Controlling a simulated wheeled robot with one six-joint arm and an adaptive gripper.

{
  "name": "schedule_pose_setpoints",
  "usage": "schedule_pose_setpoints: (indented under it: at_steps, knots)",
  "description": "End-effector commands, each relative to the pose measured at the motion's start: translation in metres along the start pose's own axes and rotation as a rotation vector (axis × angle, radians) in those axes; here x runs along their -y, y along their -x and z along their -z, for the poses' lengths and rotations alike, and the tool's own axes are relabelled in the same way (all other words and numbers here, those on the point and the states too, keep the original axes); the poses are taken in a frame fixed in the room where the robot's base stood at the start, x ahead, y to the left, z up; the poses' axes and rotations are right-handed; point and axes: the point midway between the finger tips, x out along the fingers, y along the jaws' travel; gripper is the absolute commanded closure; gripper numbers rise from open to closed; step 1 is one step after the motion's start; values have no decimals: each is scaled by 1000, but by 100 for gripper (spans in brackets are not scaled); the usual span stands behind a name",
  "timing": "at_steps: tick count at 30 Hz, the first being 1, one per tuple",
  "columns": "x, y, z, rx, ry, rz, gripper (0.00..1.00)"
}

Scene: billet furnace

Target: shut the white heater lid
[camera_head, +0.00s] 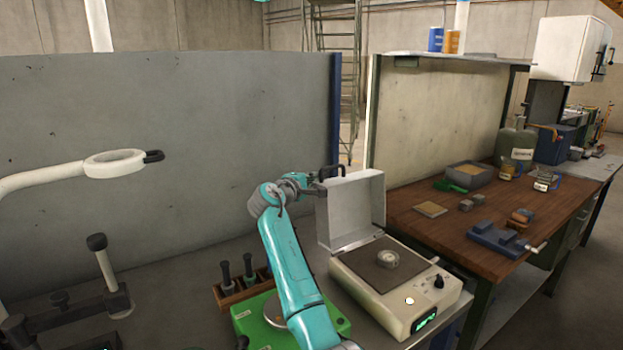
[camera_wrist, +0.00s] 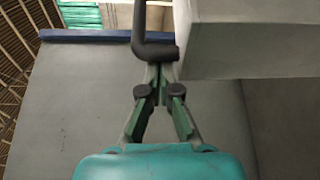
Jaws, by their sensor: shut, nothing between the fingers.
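The white heater lid (camera_head: 352,208) stands open, upright at the back edge of the cream heater base (camera_head: 378,297). Its black handle (camera_head: 330,171) is at the lid's upper left edge. My gripper (camera_head: 314,184) is at the left of the lid, close by the handle. In the wrist view, my gripper (camera_wrist: 160,75) is shut and empty, its tips right at the lower end of the handle (camera_wrist: 152,50). The lid's corner (camera_wrist: 230,45) is just to the right. I cannot tell whether the tips touch the handle. A round metal piece (camera_head: 388,259) lies on the heater's dark plate.
A green device (camera_head: 335,325) and a wooden rack of tools (camera_head: 240,288) stand left of the heater. A brown workbench (camera_head: 450,240) with blocks and a blue vise (camera_head: 500,240) is at the right. A grey panel (camera_head: 170,130) stands behind.

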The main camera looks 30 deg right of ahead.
Motion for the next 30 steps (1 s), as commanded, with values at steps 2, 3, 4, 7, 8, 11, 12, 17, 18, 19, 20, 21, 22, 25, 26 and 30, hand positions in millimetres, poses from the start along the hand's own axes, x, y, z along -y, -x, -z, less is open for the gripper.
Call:
schedule_pose_setpoints:
  at_steps: [2, 3, 4, 7, 8, 11, 12, 17, 18, 19, 20, 21, 22, 25, 26, 30]
  knots:
    - [0, 0, 0, 0, 0, 0, 100]
    - [0, 0, 0, 0, 0, 0, 100]
    - [0, 0, 0, 0, 0, 0, 100]
    - [0, 1, -1, 0, -5, -3, 100]
    - [0, 1, -2, 0, -9, -5, 100]
    - [-2, 4, -7, 0, -28, -16, 100]
    - [-2, 5, -10, 0, -39, -22, 100]
    - [-5, 14, -28, 0, -110, -60, 100]
    - [-6, 18, -34, 1, -134, -73, 100]
    - [-6, 20, -38, 1, -152, -82, 100]
    - [-7, 23, -44, 1, -173, -93, 100]
    - [-7, 26, -51, 1, -200, -107, 100]
    - [-7, 29, -56, 1, -225, -119, 100]
    - [-6, 40, -77, 1, -306, -164, 100]
    - [-5, 43, -84, 2, -332, -176, 100]
    - [1, 58, -112, 1, -449, -238, 100]
